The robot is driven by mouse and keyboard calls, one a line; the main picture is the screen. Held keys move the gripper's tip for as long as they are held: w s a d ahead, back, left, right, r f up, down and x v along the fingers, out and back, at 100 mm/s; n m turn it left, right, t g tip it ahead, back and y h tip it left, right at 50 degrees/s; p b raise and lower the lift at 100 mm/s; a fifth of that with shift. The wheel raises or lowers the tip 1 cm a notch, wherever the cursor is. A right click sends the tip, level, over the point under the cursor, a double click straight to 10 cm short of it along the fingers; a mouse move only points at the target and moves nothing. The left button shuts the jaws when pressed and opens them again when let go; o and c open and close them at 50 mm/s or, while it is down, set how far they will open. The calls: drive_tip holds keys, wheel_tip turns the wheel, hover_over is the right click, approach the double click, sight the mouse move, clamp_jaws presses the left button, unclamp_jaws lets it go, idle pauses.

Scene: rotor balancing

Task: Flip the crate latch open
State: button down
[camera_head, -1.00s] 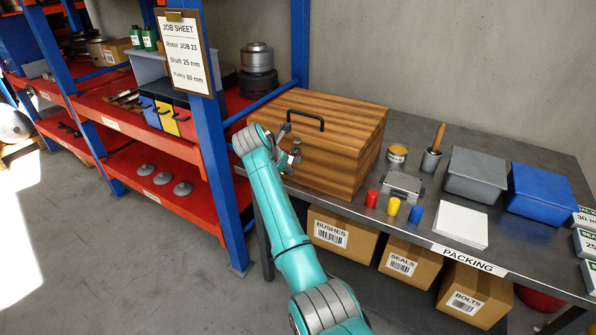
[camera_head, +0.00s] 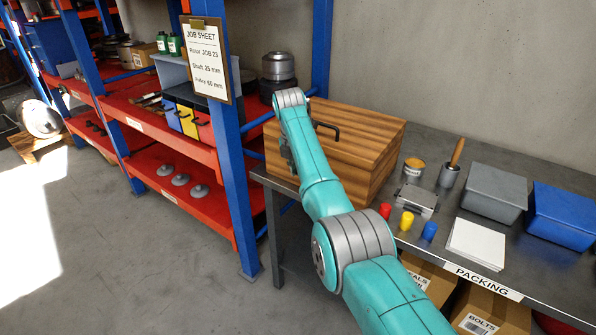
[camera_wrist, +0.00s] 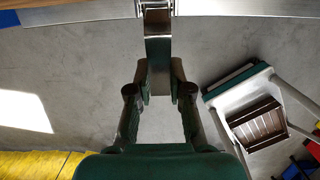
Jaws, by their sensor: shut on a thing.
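The wooden crate (camera_head: 372,150) stands on the bench with its lid down and a dark handle (camera_head: 328,128) on top. My arm covers part of its front, so the latch is hidden in the head view. My gripper (camera_head: 288,157) is mostly hidden behind my arm at the crate's front. In the wrist view my gripper (camera_wrist: 160,88) has its fingers closed on a narrow brown-grey metal strip, which looks like the crate latch (camera_wrist: 158,52). The strip runs up to a small metal mount at the top edge. How far the latch has swung cannot be told.
The bench (camera_head: 420,238) holds red, yellow and blue small pieces, a grey bin (camera_head: 493,192), a blue bin (camera_head: 560,215), a tin (camera_head: 413,168) and a handled tool in a cup. A blue shelf post (camera_head: 235,180) with a job sheet stands close left of the crate.

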idle(0.4)
drive_tip(key=c, duration=1)
unclamp_jaws()
drive_tip(key=shift+c, duration=0.2)
wheel_tip(320, 180, up, 12)
drive_tip(key=s+a, duration=0.1)
drive_tip(key=shift+s+f, duration=0.15)
drive_tip(key=shift+s, duration=0.1)
